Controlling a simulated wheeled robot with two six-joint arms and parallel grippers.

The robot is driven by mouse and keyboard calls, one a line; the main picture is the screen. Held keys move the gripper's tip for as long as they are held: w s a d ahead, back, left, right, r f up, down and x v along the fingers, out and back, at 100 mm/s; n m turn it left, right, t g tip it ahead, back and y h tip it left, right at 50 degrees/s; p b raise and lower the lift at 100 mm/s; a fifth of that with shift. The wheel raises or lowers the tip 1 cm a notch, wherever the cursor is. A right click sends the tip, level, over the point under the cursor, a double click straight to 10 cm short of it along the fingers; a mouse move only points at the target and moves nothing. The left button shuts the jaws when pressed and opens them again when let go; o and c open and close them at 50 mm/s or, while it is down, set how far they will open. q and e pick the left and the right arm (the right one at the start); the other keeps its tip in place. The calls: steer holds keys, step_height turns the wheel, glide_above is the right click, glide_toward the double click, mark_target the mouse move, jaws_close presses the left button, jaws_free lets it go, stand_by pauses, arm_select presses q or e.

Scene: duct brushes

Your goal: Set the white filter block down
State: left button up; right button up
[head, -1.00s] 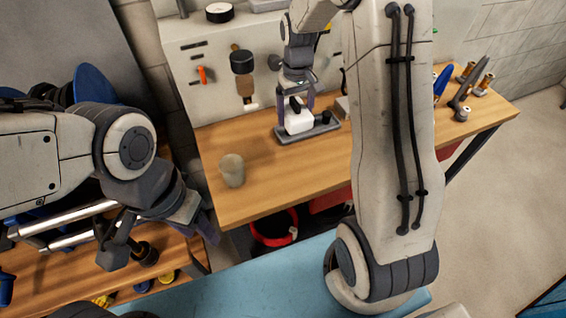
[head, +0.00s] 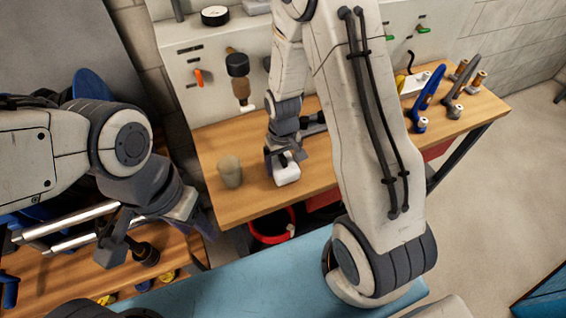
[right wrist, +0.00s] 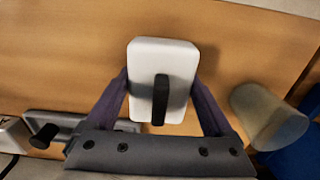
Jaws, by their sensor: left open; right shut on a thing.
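The white filter block (head: 287,172) is a white block with rounded corners and a black handle or bar on its top. My right gripper (head: 284,160) is shut on it over the front part of the wooden bench, right of a beige cup. In the right wrist view the block (right wrist: 150,60) sits between the two dark fingers (right wrist: 160,100), with bare wood behind it. I cannot tell whether its underside touches the bench. My left gripper (head: 150,225) is open and empty at the left, over a lower wooden surface, away from the block.
The beige cup (head: 230,171) stands close left of the block; it also shows in the right wrist view (right wrist: 268,115). A dark tray (right wrist: 60,128) lies on the other side. Blue and grey-handled tools (head: 428,98) stand at the bench's right. Bare wood (head: 240,205) lies along the front edge.

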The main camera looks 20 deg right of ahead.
steer(key=shift+f, duration=0.15)
steer(key=o, duration=1.1)
